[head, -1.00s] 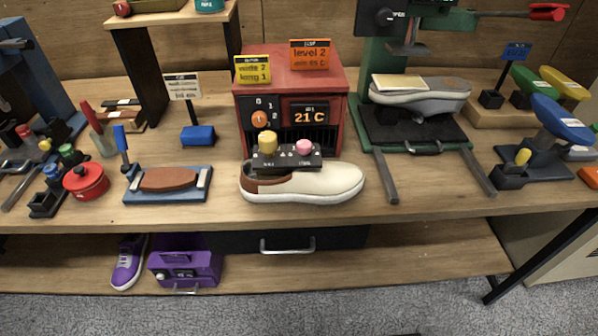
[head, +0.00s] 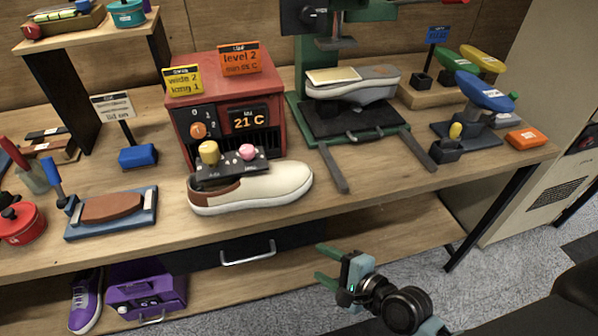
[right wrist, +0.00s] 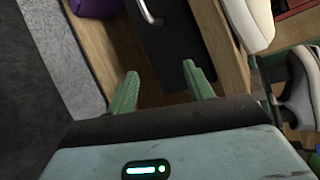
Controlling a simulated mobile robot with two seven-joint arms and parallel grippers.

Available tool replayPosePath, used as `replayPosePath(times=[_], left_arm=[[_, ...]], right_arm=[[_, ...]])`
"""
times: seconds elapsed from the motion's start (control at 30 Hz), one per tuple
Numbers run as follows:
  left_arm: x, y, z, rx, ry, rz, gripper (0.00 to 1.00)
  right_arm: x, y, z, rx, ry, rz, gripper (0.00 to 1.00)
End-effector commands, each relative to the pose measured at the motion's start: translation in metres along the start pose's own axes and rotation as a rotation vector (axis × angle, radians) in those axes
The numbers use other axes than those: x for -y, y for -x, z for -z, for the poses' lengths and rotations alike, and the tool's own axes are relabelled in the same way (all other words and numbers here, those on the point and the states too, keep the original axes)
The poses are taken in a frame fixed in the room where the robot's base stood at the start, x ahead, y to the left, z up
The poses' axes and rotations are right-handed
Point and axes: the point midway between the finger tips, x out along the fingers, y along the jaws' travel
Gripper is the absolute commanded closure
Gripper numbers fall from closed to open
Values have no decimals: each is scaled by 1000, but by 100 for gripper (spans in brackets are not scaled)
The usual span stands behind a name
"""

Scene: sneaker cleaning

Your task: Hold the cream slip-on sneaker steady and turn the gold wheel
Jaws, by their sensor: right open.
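The cream slip-on sneaker (head: 262,190) with a brown heel stands on the bench in front of the red box, toe to the right. A dark block with the gold wheel (head: 208,152) and a pink knob (head: 247,152) sits at the sneaker's opening. Part of the sneaker's pale sole shows at the top of the right wrist view (right wrist: 248,22). My right gripper (head: 324,265) is open and empty, low in front of the bench edge and apart from the sneaker. Its green fingers show spread in the right wrist view (right wrist: 160,88). My left gripper is not in view.
The red heater box (head: 222,105) reads 21 C behind the sneaker. A green press (head: 345,125) holding a grey shoe stands to the right. A blue-framed brown pad (head: 110,208) lies left. A drawer handle (head: 248,254) and purple box (head: 146,286) are below the benchtop.

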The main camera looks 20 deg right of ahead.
Motion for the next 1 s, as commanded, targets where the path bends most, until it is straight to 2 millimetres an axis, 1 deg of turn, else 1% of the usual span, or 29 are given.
replayPosePath(times=[0.03, 0.1, 0.17, 0.2, 0.3, 0.4, 0.5, 0.6, 0.7, 0.8, 1.0], left_arm=[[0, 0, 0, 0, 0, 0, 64], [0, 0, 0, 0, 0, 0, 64], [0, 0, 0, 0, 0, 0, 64], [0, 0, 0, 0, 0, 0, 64], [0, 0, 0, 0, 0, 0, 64], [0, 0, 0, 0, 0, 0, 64], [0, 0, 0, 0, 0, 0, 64], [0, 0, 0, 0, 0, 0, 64], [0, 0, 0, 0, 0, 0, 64], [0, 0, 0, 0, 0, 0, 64], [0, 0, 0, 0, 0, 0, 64]], right_arm=[[22, -7, -5, 33, -83, 26, 48], [49, -14, -13, 82, -210, 52, 48], [71, -18, -20, 127, -318, 66, 48], [86, -21, -25, 159, -389, 73, 48], [123, -24, -39, 243, -559, 78, 48], [155, -25, -53, 322, -709, 68, 48], [180, -24, -65, 388, -828, 48, 48], [198, -22, -73, 435, -912, 29, 48], [208, -21, -78, 462, -962, 13, 48], [212, -20, -81, 474, -984, 6, 48], [213, -22, -82, 476, -989, 5, 48]])
